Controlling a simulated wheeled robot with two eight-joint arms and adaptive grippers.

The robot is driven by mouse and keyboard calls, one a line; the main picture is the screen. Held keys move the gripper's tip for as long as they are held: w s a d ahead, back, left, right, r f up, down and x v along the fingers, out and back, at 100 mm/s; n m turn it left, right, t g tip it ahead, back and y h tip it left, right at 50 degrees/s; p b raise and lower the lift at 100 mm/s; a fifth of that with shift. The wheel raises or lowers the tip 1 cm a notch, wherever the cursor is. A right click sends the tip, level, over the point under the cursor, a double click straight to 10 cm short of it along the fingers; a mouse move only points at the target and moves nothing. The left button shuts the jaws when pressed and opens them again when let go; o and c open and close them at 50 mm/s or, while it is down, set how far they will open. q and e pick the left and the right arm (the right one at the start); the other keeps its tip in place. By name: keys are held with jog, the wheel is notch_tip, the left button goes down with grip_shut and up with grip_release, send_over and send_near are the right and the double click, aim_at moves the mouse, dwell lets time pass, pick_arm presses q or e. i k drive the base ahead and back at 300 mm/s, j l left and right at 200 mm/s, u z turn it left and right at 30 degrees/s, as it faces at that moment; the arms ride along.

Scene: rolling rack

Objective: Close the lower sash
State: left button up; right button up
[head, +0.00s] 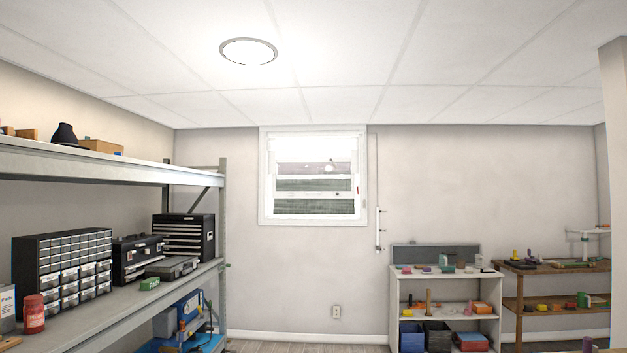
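A small white-framed window (263,178) is set high in the back wall, near the middle of the head view. Its upper part is bright white. Below that, white horizontal rails (314,195) cross the opening, with dark, greenish bands showing between them and under them. The lower sash seems to be among these rails, with a dark band between the lowest rail and the sill (312,219). At this distance I cannot tell its edges clearly. No gripper can be made out in the view, and nothing is seen touching the window.
A tall metal shelf unit (222,215) with drawers and toolboxes stands along the left. A thin rod (377,190) hangs right of the window. A low white shelf (394,310) and a wooden rack (510,300) stand at the right. Wall below the window is clear.

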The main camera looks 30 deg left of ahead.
aim_at(302, 194)
jog(key=i+j+u, duration=0.25)
jog(key=i+j, duration=0.2)
jog(key=i, duration=0.2)
jog(key=i+j+u, duration=0.3)
jog(key=i, duration=0.35)
jog(key=i+j+u, duration=0.25)
jog(key=i, duration=0.45)
jog(key=i+u, duration=0.25)
jog(key=i, duration=0.45)
jog(key=i+j, duration=0.1)
jog(key=i, duration=4.7)
